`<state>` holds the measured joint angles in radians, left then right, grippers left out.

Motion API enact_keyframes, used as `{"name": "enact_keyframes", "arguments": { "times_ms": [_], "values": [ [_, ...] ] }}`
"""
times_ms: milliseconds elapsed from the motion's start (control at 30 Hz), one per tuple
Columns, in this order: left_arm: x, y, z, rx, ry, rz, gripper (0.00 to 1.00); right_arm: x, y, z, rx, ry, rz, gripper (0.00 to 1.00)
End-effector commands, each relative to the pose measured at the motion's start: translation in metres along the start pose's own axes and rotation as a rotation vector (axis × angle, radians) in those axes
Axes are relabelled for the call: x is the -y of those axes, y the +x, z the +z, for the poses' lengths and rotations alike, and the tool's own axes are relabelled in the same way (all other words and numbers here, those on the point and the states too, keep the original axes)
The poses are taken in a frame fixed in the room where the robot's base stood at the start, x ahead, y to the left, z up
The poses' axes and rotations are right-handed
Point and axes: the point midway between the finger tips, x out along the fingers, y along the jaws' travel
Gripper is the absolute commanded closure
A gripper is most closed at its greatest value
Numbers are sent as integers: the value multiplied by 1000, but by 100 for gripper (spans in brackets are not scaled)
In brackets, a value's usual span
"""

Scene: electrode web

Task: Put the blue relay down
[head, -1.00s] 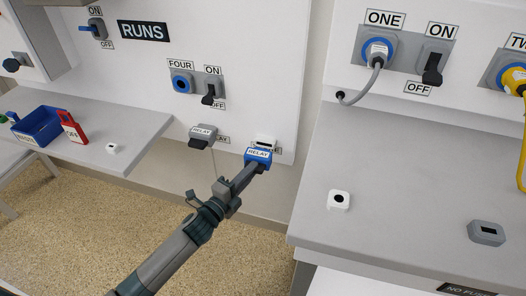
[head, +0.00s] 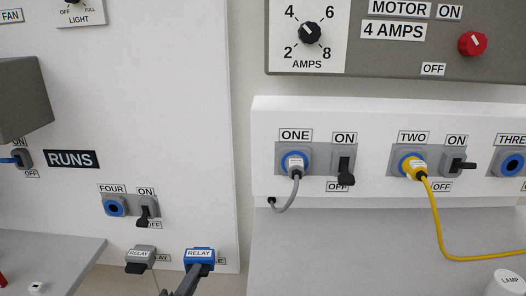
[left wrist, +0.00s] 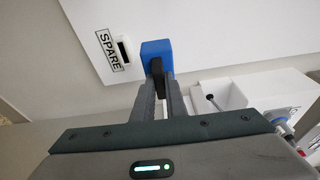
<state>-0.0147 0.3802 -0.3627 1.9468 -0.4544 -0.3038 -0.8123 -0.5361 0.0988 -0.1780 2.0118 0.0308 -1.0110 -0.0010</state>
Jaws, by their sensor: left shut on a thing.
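My left gripper (head: 192,274) is shut on the blue relay (head: 199,257) and holds it in front of the lower edge of the white panel. In the left wrist view, the blue relay (left wrist: 156,49) is between the fingertips (left wrist: 157,72), beside the dark slot (left wrist: 123,49) labelled SPARE (left wrist: 106,50). I cannot tell whether the relay touches the panel. In the head view the relay hides the slot and most of its label. A grey relay (head: 140,254) sits on the panel to the left. My right gripper is not in view.
Socket FOUR (head: 114,206) and its black switch (head: 144,212) are above the relays. A grey shelf (head: 50,258) is at the lower left. On the right, a grey cable (head: 289,196) hangs from socket ONE and a yellow cable (head: 436,220) from socket TWO.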

Motion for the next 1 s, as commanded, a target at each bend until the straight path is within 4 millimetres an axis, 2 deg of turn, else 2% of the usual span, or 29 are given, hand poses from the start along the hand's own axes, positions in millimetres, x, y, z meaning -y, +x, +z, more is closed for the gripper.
{"name": "enact_keyframes", "arguments": {
  "times_ms": [33, 100, 400, 600, 800, 1000],
  "values": [
    [22, -3, -2, 12, 2, -5, 100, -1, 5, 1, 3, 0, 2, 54],
    [41, -8, -3, 34, 5, -4, 100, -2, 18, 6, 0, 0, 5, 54],
    [122, -36, -4, 133, 2, -5, 100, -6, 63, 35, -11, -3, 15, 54],
    [169, -58, -1, 197, -12, -6, 100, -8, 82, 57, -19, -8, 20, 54],
    [194, -73, 2, 238, -26, -4, 100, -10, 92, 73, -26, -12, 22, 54],
    [200, -78, 3, 251, -30, -3, 100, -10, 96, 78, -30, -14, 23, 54]
  ]
}}
